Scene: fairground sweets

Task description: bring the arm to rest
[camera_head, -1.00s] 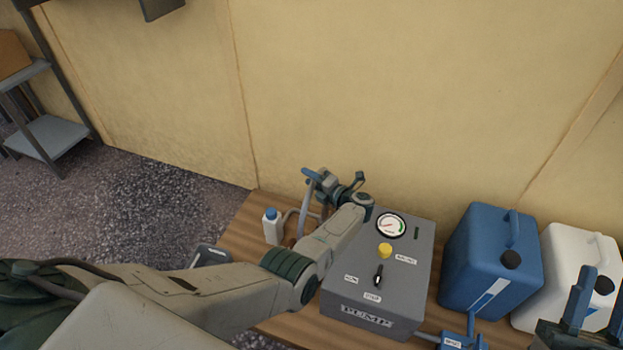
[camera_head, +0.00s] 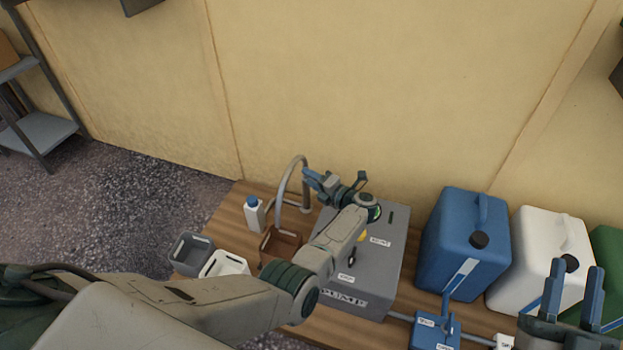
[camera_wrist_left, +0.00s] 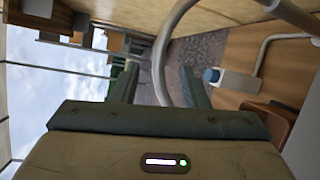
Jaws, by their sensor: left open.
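My left gripper (camera_head: 335,180) is at the end of the arm coming in from the left. It is raised near the back of the grey pump box (camera_head: 380,255), beside a curved metal spout (camera_head: 283,185). Its fingers are apart and nothing is held; they also show spread in the left wrist view (camera_wrist_left: 160,85), where the spout (camera_wrist_left: 158,60) passes close by. I cannot tell whether the spout runs between them. My forearm hides part of the pump top. My right gripper (camera_head: 572,285) is at the lower right, its two blue fingers apart and empty, in front of the jerrycans.
A blue jerrycan (camera_head: 460,235), a white jerrycan (camera_head: 535,255) and a green one (camera_head: 608,255) stand at right. A blue valve block (camera_head: 436,333) is in front. A small bottle (camera_head: 254,215), a brown bin (camera_head: 280,243), a grey bin (camera_head: 190,252) and a white bin (camera_head: 222,266) are left.

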